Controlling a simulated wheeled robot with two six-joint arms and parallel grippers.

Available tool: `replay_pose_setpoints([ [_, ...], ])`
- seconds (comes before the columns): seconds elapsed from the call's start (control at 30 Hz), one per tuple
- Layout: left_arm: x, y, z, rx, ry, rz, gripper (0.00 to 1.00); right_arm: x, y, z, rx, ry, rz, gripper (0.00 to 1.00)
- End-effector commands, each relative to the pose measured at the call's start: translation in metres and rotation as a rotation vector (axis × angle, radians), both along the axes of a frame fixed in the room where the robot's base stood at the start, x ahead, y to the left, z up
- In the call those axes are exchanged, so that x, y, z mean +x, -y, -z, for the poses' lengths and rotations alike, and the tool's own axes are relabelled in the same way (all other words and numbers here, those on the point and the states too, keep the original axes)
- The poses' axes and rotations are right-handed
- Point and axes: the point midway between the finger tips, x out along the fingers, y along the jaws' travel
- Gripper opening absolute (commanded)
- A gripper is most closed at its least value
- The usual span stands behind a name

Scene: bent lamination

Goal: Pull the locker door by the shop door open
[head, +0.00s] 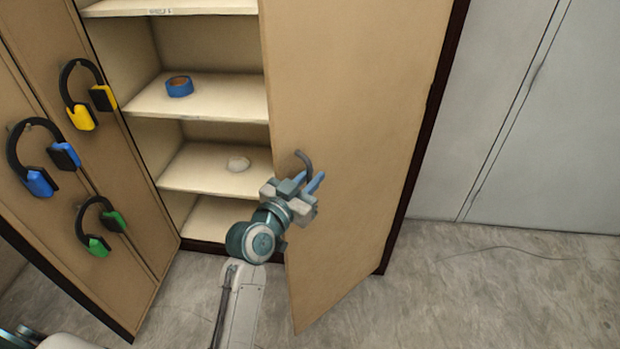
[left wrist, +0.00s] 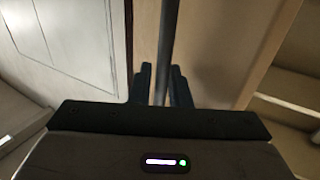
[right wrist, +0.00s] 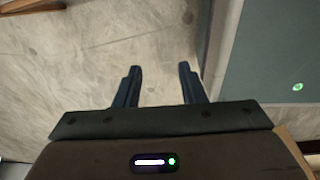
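The locker door by the shop door is a tall tan panel (head: 360,100). It stands swung out from the locker, with shelves showing to its left. Its dark curved handle (head: 303,160) is on the panel's face; in the left wrist view the handle (left wrist: 168,40) runs as a bar between the fingers. My left gripper (head: 303,184) is at the handle, its fingers closed in around it. My right gripper (right wrist: 159,80) is open and empty above the floor in the right wrist view. The grey shop door (head: 530,110) is at the right.
The other locker door (head: 140,215) stands open at the left with yellow, blue and green ear muffs on hooks. The concrete floor (head: 480,290) at right is clear except for a thin line.

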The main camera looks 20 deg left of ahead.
Motion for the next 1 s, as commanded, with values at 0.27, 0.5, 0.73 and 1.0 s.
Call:
replay_pose_setpoints([
  [0.27,-0.031,-0.01,0.005,0.003,-0.001,0.0,0.16,-0.001,0.004,0.013,-0.004,-0.001,-0.002,0.36],
  [0.5,-0.077,-0.024,0.004,0.004,-0.001,0.0,0.16,-0.001,0.003,0.028,-0.003,-0.001,-0.002,0.36],
  [0.73,-0.1,-0.031,0.001,0.002,0.001,0.0,0.16,-0.002,-0.002,0.033,0.002,-0.002,0.001,0.36],
  [1.0,-0.103,-0.032,0.0,0.001,0.0,0.0,0.16,-0.002,-0.005,0.033,0.005,-0.002,0.002,0.36],
])
